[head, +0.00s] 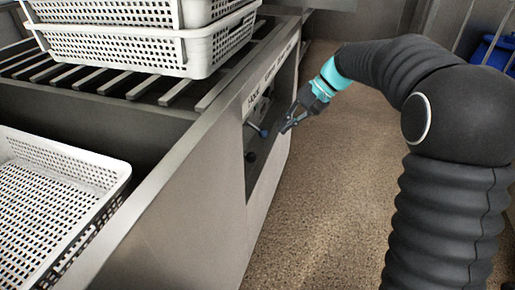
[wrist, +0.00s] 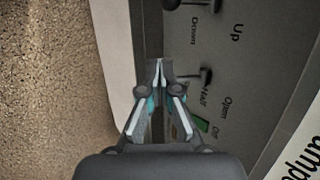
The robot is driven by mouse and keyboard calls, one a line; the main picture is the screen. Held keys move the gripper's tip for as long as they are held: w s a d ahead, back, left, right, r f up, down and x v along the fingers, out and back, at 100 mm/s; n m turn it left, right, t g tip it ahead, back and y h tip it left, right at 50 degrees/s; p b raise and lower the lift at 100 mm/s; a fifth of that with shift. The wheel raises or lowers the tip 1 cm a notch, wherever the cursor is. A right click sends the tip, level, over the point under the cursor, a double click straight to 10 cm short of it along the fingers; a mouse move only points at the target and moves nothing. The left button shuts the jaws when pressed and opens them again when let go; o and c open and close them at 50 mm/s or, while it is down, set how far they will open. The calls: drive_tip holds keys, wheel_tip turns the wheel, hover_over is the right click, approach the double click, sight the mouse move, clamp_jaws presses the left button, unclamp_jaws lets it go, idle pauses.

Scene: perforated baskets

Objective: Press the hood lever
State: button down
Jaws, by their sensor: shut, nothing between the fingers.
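In the head view, the recessed control panel (head: 262,135) is in the side of a steel counter. In the wrist view, a dark lever (wrist: 200,6) is by the words Up and Down at the top edge, partly cut off. A second dark lever (wrist: 207,76) is by Half and Open. Which one is the hood lever I cannot tell for sure.
White perforated baskets (head: 150,48) are stacked on the slatted counter top. Another basket (head: 60,190) is at the lower left. A dark knob (head: 251,156) is low on the panel. A green switch (wrist: 203,124) is by Off. Speckled floor (head: 325,190) is clear right of the counter.

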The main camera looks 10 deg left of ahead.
drive_tip(key=shift+w+a+f+g+y, duration=0.15)
drive_tip(key=shift+w+a+f, duration=0.2)
drive_tip(key=shift+w+a, duration=0.15)
drive_tip(key=shift+w+a+f+g+y, duration=0.15)
drive_tip(key=shift+w+a+f, duration=0.25)
drive_tip(key=shift+a, duration=0.2)
drive_tip(key=x, duration=1)
drive_tip(key=shift+b, duration=0.35)
drive_tip(key=shift+s+d+r, duration=0.1)
drive_tip(key=shift+s+r, duration=0.1)
drive_tip(key=shift+s, duration=0.25)
drive_tip(key=shift+s+d+r, duration=0.3)
drive_tip(key=shift+s+r, duration=0.1)
drive_tip(key=shift+s, duration=0.25)
drive_tip(key=shift+s+d+r, duration=0.25)
drive_tip(key=shift+s+r, duration=0.1)
drive_tip(key=shift+s, duration=0.3)
